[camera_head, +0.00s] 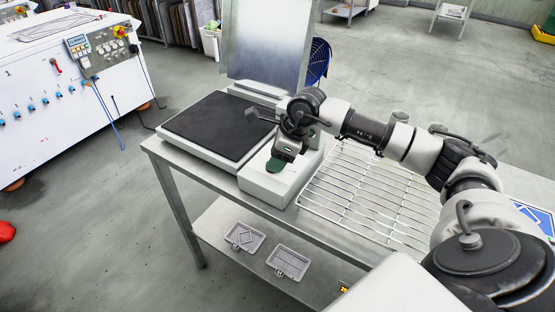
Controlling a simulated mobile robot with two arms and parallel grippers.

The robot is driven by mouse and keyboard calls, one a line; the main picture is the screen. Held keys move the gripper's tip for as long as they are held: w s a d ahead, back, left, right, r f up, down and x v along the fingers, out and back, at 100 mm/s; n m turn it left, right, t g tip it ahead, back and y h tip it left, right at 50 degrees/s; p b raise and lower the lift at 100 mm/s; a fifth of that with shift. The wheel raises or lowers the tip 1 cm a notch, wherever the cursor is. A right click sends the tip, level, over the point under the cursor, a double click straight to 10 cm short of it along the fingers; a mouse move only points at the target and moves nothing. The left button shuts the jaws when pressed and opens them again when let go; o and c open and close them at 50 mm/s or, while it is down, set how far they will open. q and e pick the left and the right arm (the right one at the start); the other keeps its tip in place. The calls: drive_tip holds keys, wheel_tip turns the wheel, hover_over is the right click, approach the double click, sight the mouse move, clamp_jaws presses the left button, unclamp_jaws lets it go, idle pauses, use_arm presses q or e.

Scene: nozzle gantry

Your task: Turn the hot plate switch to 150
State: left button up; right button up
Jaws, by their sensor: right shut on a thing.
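The hot plate has a flat black top (222,124) on a pale base. It sits on the left part of the metal table. A white control box (269,188) stands at its right front corner, with a dark green patch (275,167) on top. My right gripper (281,161) points down at this box, beside the green patch. It is shut on the switch, which is mostly hidden under the gripper, so its setting cannot be read. My left gripper is not in view.
A raised metal panel (268,45) stands behind the hot plate. A wire rack (350,190) lies on the table to the right, under my right arm. Two grey trays (288,262) lie on the lower shelf. A white machine (65,90) stands at the left, with clear floor between.

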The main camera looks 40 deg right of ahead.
drive_tip(key=shift+s+a+m+t+h+b, duration=0.1)
drive_tip(key=shift+m+t+h+b, duration=0.25)
drive_tip(key=shift+m, duration=0.75)
drive_tip(key=shift+a+m+t+h+b, duration=0.15)
drive_tip(key=shift+m+h+b, duration=0.4)
drive_tip(key=shift+m, duration=0.55)
drive_tip(key=o, duration=0.9)
drive_tip(key=shift+r, duration=0.1)
drive_tip(key=b+v, duration=0.1)
drive_tip(key=v, duration=0.9)
drive_tip(key=shift+s+d+r, duration=0.15)
drive_tip(key=shift+r, duration=0.2)
drive_tip(key=shift+f, duration=0.1)
